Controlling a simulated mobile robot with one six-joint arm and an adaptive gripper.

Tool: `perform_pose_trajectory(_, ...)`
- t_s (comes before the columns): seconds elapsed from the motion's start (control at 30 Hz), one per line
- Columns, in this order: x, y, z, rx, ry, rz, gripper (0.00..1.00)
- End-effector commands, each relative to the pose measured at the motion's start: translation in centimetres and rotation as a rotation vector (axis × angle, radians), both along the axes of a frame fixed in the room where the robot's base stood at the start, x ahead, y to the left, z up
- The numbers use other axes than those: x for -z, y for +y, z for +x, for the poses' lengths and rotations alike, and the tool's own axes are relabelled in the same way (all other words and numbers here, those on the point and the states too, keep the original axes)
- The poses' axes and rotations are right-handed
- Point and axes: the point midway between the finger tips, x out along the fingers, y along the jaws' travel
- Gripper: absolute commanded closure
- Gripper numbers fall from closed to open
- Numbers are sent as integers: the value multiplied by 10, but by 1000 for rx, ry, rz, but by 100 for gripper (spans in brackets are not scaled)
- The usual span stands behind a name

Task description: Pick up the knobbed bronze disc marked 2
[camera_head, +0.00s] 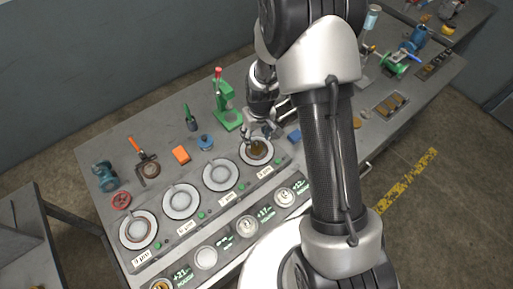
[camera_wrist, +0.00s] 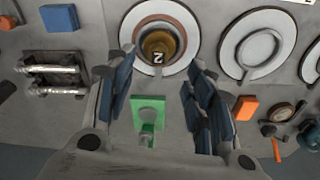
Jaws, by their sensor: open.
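The bronze disc (camera_wrist: 158,46) bears a dark label with a white 2, upside down in the wrist view. It sits inside a white round dish (camera_wrist: 135,25) with a brown ring. In the head view the bronze disc (camera_head: 258,151) is at the right end of the row of dishes, partly covered by my gripper. My gripper (camera_wrist: 160,72) is open and empty, its two blue-padded fingers spread to either side just below the disc in the wrist view. In the head view my gripper (camera_head: 260,139) is close over that dish. The disc's knob cannot be made out clearly.
Three more white dishes (camera_head: 221,175) continue the row to the left. A green press (camera_head: 226,112) stands behind the disc's dish, with an orange block (camera_head: 181,154) and a blue weight (camera_head: 206,142) nearby. A blue block (camera_wrist: 60,18) and metal bars (camera_wrist: 54,72) lie left in the wrist view.

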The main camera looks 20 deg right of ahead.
Motion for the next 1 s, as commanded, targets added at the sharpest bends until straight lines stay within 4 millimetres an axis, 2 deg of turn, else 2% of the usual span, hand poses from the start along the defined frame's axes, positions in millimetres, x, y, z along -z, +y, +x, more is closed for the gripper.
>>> perform_pose_trajectory(0.23,18,0,2,-1,1,0,51)
perform_pose_trajectory(0.53,60,-2,4,-1,1,0,51)
perform_pose_trajectory(0.83,64,-2,5,-1,-1,-1,51)
perform_pose_trajectory(1.0,64,-2,5,-1,-1,-1,62)
